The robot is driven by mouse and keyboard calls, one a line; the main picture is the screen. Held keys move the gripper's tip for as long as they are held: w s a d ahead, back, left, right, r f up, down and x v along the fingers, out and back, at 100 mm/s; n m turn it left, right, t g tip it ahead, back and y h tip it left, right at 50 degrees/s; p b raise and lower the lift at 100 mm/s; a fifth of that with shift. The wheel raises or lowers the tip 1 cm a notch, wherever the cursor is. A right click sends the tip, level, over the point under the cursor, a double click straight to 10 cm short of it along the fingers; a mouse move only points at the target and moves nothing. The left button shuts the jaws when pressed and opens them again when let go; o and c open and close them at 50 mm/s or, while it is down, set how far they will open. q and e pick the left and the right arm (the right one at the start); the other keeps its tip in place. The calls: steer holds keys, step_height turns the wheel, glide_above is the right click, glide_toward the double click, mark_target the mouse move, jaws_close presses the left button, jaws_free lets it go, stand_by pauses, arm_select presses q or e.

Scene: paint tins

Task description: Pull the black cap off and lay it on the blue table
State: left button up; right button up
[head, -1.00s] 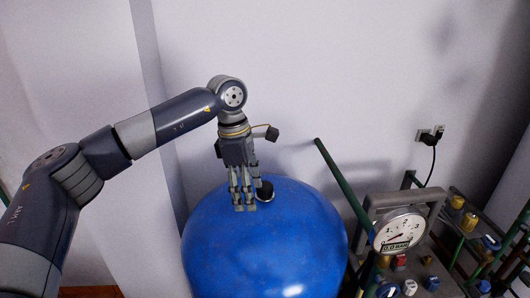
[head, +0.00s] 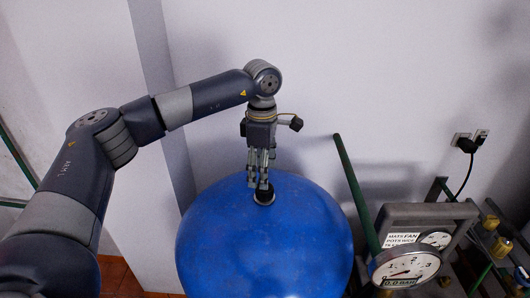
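The black cap (head: 264,198) is a small dark round piece on top of the big rounded blue body (head: 262,245), the only blue surface here that could be the table. My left gripper (head: 259,185) points straight down, with its fingertips at the cap's upper edge. The fingers hide part of the cap. The picture is too small to tell whether they are open or closed on it. My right gripper is not in view.
A green pole (head: 356,192) leans right of the blue body. A round pressure gauge (head: 404,268) in a grey frame stands at lower right, with coloured valves beyond. A pale wall (head: 330,60) is behind. The blue top around the cap is clear.

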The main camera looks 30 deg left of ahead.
mark_target(264, 192)
arm_select(q)
step_height(264, 192, down, 3)
steer(key=shift+f+p, duration=0.1)
steer(key=shift+p, duration=0.35)
step_height(264, 192, down, 3)
steer(key=shift+w+r+p, duration=0.15)
steer(key=shift+p, duration=0.15)
steer(key=shift+f, duration=0.25)
steer(key=shift+d, duration=0.1)
steer(key=c, duration=1.2)
steer(key=o, duration=0.4)
steer(key=c, duration=0.5)
steer(key=shift+r, duration=0.1)
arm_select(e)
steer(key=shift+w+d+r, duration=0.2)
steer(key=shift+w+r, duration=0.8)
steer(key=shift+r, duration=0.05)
arm_select(q)
steer(key=shift+r, duration=0.1)
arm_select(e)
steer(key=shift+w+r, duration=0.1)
